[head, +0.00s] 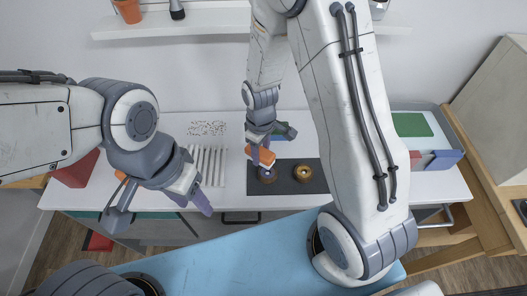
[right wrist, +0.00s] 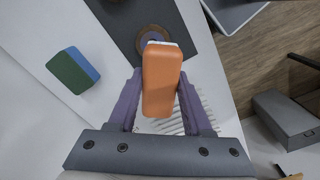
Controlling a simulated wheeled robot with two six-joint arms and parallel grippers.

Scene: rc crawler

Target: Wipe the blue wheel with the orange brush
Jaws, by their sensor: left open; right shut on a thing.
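The orange brush (head: 261,156) is held in my right gripper (head: 260,147), which is shut on it over the table. In the right wrist view the brush (right wrist: 161,82) sits between the two fingers, with its pale end pointing away. The blue wheel (head: 267,175) lies on a dark mat (head: 322,182), just in front of the brush in the head view. A wheel (right wrist: 148,31) shows partly behind the brush in the right wrist view. I cannot tell if they touch. My left gripper (head: 160,207) is open and empty near the table's front edge.
A brown-gold wheel (head: 304,172) lies on the mat to the right. A white ribbed rack (head: 208,163) is left of the mat. A green and blue block (right wrist: 73,70) lies behind. Red and blue blocks (head: 443,159) stand at the right. A shelf (head: 200,23) hangs above.

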